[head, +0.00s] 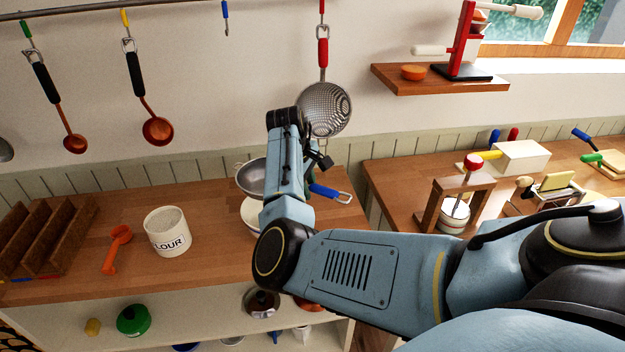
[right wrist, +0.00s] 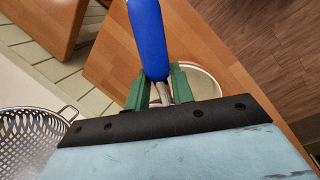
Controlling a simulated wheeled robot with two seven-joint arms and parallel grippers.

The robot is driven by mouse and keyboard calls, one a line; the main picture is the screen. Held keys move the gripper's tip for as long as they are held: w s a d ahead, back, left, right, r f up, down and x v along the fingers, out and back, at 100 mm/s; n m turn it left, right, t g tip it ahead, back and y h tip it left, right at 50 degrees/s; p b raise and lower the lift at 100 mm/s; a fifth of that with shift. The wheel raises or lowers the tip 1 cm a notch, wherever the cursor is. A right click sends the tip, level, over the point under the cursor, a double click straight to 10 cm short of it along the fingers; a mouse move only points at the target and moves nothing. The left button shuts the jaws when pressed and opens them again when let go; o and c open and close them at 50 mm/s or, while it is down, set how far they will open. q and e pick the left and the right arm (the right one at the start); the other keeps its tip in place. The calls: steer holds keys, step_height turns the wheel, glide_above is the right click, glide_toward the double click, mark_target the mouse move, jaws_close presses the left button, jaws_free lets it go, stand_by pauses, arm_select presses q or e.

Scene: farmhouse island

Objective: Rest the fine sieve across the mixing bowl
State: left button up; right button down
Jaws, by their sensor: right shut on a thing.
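My right gripper (head: 311,183) is shut on the blue handle (head: 330,193) of the fine sieve. In the right wrist view the handle (right wrist: 147,40) stands between the green fingers (right wrist: 160,90). The sieve's grey metal bowl (head: 254,177) shows left of my forearm, partly covered by it. The pale mixing bowl (head: 250,217) stands on the counter below the sieve, mostly hidden behind my arm. Part of a pale round rim, likely the mixing bowl (right wrist: 213,78), shows beside the fingers. I cannot tell whether sieve and bowl touch. My left gripper is not in view.
A red-handled perforated strainer (head: 325,108) hangs close behind my right wrist. A flour crock (head: 167,232), orange scoop (head: 116,248) and wooden rack (head: 40,238) stand left on the counter. A gap separates it from the right counter (head: 395,185).

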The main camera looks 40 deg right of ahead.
steer(key=shift+r+p, duration=0.25)
steer(key=shift+p, duration=0.6)
steer(key=shift+f+b, duration=0.35)
steer(key=shift+f, duration=0.6)
step_height(320, 180, down, 4)
steer(key=shift+r, duration=0.25)
steer(key=shift+f, duration=0.1)
